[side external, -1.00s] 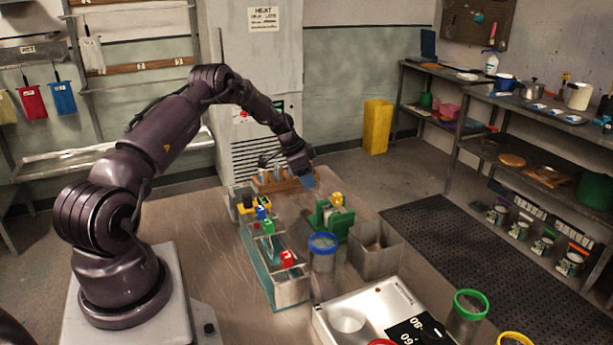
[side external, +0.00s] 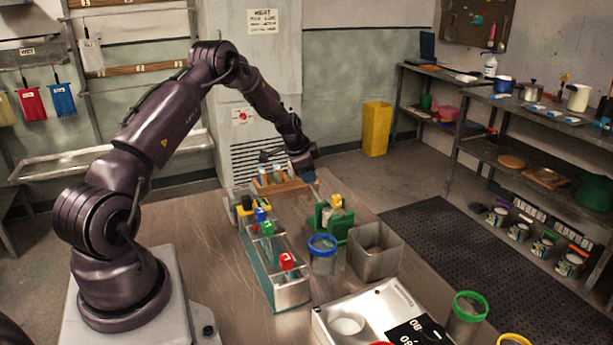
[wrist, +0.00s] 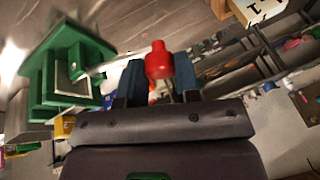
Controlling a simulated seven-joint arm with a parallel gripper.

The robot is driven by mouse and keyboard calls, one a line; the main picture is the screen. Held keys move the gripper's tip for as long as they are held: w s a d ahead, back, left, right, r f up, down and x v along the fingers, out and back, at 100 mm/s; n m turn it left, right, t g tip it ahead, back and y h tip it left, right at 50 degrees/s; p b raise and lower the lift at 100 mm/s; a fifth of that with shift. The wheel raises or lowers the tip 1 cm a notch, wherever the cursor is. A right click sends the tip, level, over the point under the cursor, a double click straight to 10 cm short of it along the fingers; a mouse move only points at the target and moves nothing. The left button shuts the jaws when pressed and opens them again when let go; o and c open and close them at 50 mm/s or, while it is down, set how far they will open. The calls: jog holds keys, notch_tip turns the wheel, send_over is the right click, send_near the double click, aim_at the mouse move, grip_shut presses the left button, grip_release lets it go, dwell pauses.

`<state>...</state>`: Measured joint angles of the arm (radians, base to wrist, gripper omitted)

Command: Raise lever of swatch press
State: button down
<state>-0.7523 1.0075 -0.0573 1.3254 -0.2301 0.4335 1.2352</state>
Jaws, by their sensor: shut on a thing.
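The green swatch press (side external: 336,226) stands on the metal table in the side external view, with a yellow part on top. In the wrist view the press (wrist: 72,75) is at the left, and a thin grey rod, apparently its lever (wrist: 103,67), runs from it toward my fingers. A red knob (wrist: 158,60) sits between my two blue fingertips. My gripper (wrist: 160,75) is shut on this knob. In the side external view my gripper (side external: 310,178) is above and just behind the press; the knob is hidden there.
A grey open bin (side external: 375,252) and a blue-rimmed jar (side external: 322,262) stand close in front of the press. A long rack (side external: 272,268) with coloured-topped items is to its left. A wooden rack (side external: 283,186) is behind. The table's left part is clear.

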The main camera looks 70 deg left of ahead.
jog(key=shift+d+r+y, duration=0.8)
jog(key=shift+d+r, duration=0.4)
jog(key=shift+r, duration=0.05)
jog(key=shift+d, duration=0.15)
jog(key=c, duration=0.8)
grip_release()
jog(key=v, duration=1.3)
